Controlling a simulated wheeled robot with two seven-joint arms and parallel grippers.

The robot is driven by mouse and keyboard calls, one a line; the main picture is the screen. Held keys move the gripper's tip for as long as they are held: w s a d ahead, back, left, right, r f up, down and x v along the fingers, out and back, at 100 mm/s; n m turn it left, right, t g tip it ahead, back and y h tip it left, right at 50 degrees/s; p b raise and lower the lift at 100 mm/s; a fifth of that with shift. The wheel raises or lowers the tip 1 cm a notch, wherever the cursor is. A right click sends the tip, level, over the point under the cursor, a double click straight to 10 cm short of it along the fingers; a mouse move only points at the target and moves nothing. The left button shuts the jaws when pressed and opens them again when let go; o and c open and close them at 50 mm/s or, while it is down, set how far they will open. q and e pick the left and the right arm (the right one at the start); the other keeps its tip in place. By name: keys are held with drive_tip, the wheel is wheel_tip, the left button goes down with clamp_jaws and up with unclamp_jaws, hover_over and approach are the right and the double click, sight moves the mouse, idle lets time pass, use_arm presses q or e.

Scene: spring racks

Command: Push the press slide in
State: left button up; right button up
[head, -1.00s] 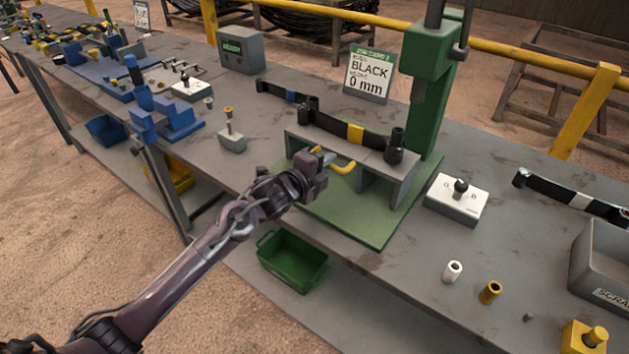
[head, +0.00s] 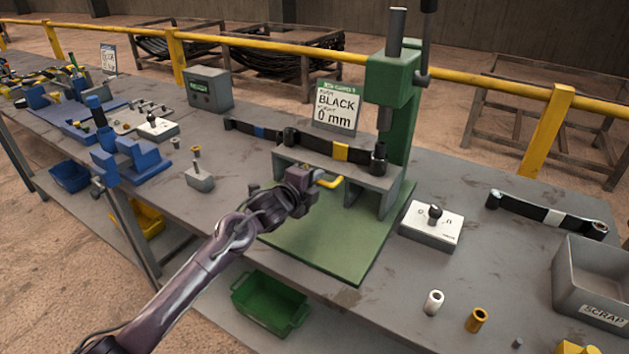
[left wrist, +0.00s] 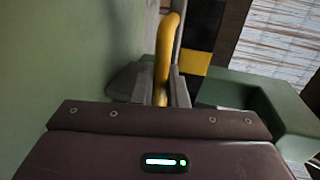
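The green press (head: 403,85) stands on the bench with its ram above a grey bridge-shaped slide (head: 378,184) on a green base plate (head: 345,248). A black leaf spring with a yellow band (head: 318,147) lies along the slide's top, its right eye below the ram. A yellow handle (head: 329,182) sticks out at the slide's front. My left gripper (head: 312,184) is at this handle. In the left wrist view the yellow handle (left wrist: 162,70) runs between the two grey fingers (left wrist: 161,88), which sit close against both its sides. My right gripper is out of view.
A white switch box (head: 432,223) stands right of the base plate, with white (head: 433,302) and brass (head: 477,320) bushings in front. A scrap bin (head: 592,290) is at the right. A card (head: 336,107) reading BLACK, 0 mm stands behind. A green tub (head: 270,302) sits below.

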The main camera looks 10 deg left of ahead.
use_arm(q)
drive_tip(key=shift+o, duration=1.1)
drive_tip(key=shift+w+r, duration=0.15)
drive_tip(key=shift+r, duration=0.05)
drive_tip(key=shift+o, duration=0.7)
drive_tip(key=shift+w+d+f, duration=0.1)
drive_tip(key=shift+w+f, duration=0.05)
drive_tip(key=shift+f, duration=0.05)
drive_tip(key=v, duration=0.8)
drive_tip(key=shift+b, duration=0.45)
drive_tip(key=shift+f, duration=0.1)
